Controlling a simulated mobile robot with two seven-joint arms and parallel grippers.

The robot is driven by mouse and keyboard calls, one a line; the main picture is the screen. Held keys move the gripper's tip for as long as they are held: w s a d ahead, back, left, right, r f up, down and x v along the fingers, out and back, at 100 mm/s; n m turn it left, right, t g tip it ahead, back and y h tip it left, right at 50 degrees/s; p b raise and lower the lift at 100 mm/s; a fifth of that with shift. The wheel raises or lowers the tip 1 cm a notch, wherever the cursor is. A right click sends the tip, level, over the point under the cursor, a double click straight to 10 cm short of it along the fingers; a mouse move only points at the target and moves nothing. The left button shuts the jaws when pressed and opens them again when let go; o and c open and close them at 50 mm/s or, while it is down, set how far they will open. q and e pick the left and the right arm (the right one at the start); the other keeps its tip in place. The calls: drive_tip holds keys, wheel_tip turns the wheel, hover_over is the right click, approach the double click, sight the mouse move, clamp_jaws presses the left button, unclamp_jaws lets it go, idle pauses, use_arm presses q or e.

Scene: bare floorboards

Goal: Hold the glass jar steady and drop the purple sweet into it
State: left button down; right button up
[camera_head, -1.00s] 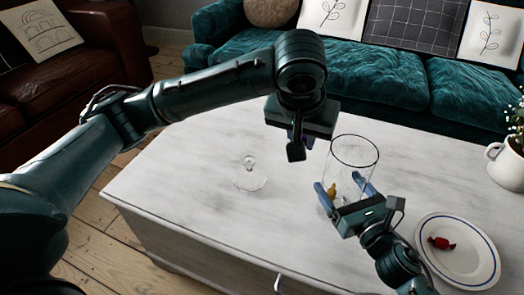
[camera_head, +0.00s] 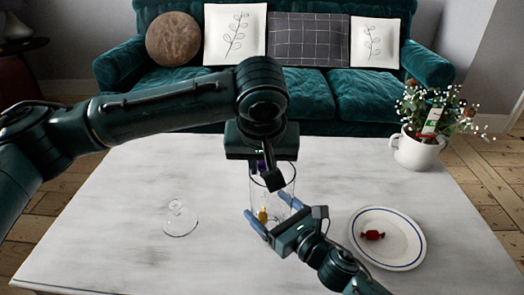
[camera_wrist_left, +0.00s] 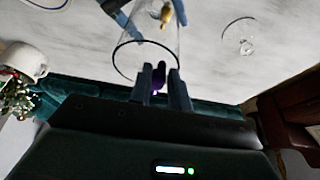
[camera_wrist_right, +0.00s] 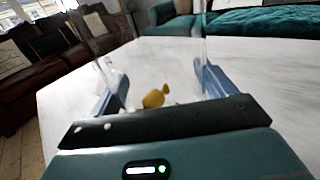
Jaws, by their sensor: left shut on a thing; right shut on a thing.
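The clear glass jar (camera_head: 285,190) stands upright on the white table, with a yellow sweet (camera_head: 263,215) and something clear or pale inside. My right gripper (camera_head: 272,212) is shut around the jar's lower part, one blue finger on each side; the right wrist view shows the yellow sweet (camera_wrist_right: 154,98) between the fingers (camera_wrist_right: 160,85). My left gripper (camera_head: 266,178) is at the jar's mouth, shut on the purple sweet (camera_wrist_left: 158,79). In the left wrist view the sweet overlaps the edge of the jar's rim (camera_wrist_left: 116,60). In the head view the gripper mostly hides it.
A glass lid with a knob (camera_head: 178,222) lies on the table to the left. A blue-rimmed white plate (camera_head: 400,255) with a red sweet (camera_head: 372,235) is to the right. A white pot of flowers (camera_head: 415,152) stands at the back right. A teal sofa (camera_head: 320,95) is behind the table.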

use_arm(q)
drive_tip(key=shift+f, duration=0.3)
drive_tip(key=c, duration=1.2)
unclamp_jaws()
drive_tip(key=shift+c, duration=0.2)
drive_tip(key=v, duration=1.2)
drive_tip(key=shift+s, duration=0.1)
